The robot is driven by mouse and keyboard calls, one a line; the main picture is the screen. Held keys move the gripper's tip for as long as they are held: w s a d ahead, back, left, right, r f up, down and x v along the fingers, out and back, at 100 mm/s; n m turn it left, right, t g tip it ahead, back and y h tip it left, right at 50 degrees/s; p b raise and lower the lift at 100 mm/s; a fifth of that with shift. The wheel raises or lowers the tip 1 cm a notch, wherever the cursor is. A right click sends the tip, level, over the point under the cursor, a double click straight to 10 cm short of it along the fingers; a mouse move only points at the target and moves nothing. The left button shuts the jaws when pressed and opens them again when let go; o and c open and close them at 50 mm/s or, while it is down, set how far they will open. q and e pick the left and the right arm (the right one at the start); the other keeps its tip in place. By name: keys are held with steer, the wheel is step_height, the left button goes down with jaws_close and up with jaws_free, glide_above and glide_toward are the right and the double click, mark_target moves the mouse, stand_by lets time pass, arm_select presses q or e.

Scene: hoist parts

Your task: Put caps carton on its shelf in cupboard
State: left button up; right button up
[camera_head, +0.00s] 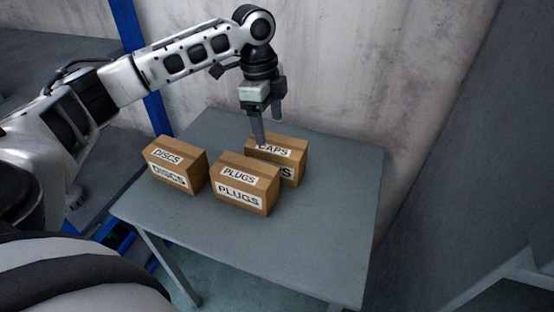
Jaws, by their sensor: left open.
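The caps carton (291,168) is a brown box with white labels, standing on the grey table behind the plugs carton. The plugs carton hides its lower left part. My left gripper (265,128) points down over the left end of the caps carton. It is open, and its fingers overlap the carton's top edge in the picture. I cannot tell whether they touch it. The cupboard and its shelf cannot be made out in this view. My right gripper is not in view.
The plugs carton (244,184) stands close in front of the caps carton. The discs carton (175,165) stands to the left. The right and front of the grey table (325,230) are clear. A pale wall (350,60) rises behind, and a blue post (157,105) stands at the back left.

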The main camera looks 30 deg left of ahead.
mark_target(276, 143)
arm_select(q)
steer(key=f, duration=0.3)
steer(key=shift+d+f, duration=0.1)
steer(key=shift+d, duration=0.1)
steer(key=shift+w+d+f, duration=0.1)
steer(key=shift+f, duration=0.45)
steer(key=f, duration=0.2)
steer(key=d+f+b, duration=0.1)
steer(key=f, duration=0.1)
steer(key=shift+w+f, duration=0.1)
steer(key=shift+w, duration=0.15)
steer(key=shift+f, duration=0.45)
steer(key=shift+d, duration=0.1)
